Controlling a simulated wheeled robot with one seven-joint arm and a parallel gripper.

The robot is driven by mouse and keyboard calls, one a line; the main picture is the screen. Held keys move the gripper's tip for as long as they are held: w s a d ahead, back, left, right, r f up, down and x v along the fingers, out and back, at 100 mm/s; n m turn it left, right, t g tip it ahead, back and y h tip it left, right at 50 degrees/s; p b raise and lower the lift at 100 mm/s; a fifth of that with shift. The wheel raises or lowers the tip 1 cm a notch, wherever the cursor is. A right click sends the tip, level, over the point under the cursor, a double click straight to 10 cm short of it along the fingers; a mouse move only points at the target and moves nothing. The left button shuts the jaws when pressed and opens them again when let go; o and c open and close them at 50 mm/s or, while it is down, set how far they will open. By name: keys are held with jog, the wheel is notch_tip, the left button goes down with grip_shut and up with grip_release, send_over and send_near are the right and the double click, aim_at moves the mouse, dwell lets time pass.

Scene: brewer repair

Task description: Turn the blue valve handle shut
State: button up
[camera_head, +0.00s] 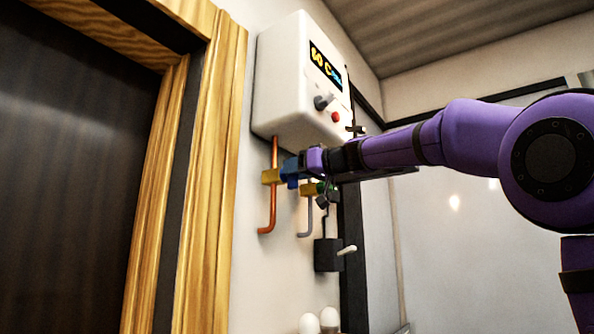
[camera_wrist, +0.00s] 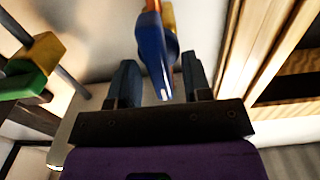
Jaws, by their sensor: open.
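The blue valve handle (camera_head: 291,168) sits on a yellow valve body (camera_head: 271,176) on the copper pipe below the white wall box. In the wrist view the blue handle (camera_wrist: 154,48) points down between the two dark fingers of my gripper (camera_wrist: 159,64). The fingers are apart, one on each side of the handle, and a gap shows on both sides. In the head view my gripper (camera_head: 304,163) reaches the handle from the right and partly hides it. I cannot tell the exact handle angle there.
The white box (camera_head: 290,85) with a display, knob and red button hangs above. A second valve with a green handle (camera_head: 325,188) is close at the right, also in the wrist view (camera_wrist: 22,84). A dark switch box (camera_head: 326,254) is below. A wooden door frame (camera_head: 205,160) stands left.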

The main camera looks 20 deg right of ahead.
grip_shut()
jog(key=shift+m, duration=0.4)
jog(key=m, duration=0.3)
jog(key=shift+w+d+m, duration=0.1)
jog(key=shift+d+m, duration=0.05)
jog(key=shift+m, duration=0.15)
jog(key=m, duration=0.4)
jog(key=shift+w+d+f+m, duration=0.1)
jog(key=shift+f+m, duration=0.05)
jog(key=shift+m, duration=0.15)
jog(key=m, duration=0.4)
jog(key=shift+f+m, duration=0.15)
jog(key=shift+m, duration=0.15)
jog(key=shift+d+f+m, duration=0.1)
jog(key=shift+f+m, duration=0.05)
jog(key=shift+m, duration=1.95)
jog(key=shift+w, duration=0.1)
